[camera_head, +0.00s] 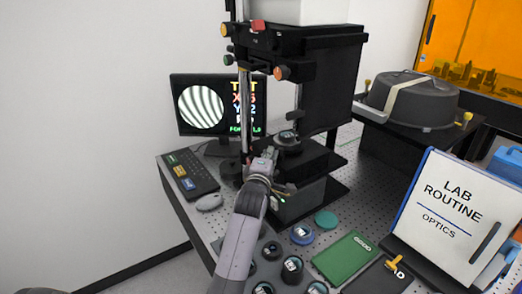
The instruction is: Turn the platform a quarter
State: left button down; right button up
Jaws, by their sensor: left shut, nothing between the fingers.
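The platform (314,158) is a dark stage on the base of the interferometer (304,62), under its black overhead housing. A small dark round part (289,137) sits on top of it. My left gripper (264,160) is at the platform's left front side, close to the front post. It looks shut with nothing held. Whether its fingertips touch the platform cannot be told. My forearm and gripper hide part of the instrument's base and the left edge of the platform. My right gripper is not in view.
A monitor (203,107) with striped fringes stands behind left, with a keyboard (189,174) and mouse (209,202) before it. Several round pieces lie in front, near a green tray (345,258). A white "LAB ROUTINE" board (452,215) stands right. A grey domed case (413,98) is behind.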

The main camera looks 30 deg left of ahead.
pick_arm(q)
jog(key=shift+d, duration=0.7)
jog(key=shift+d+f, duration=0.15)
dwell(0.3)
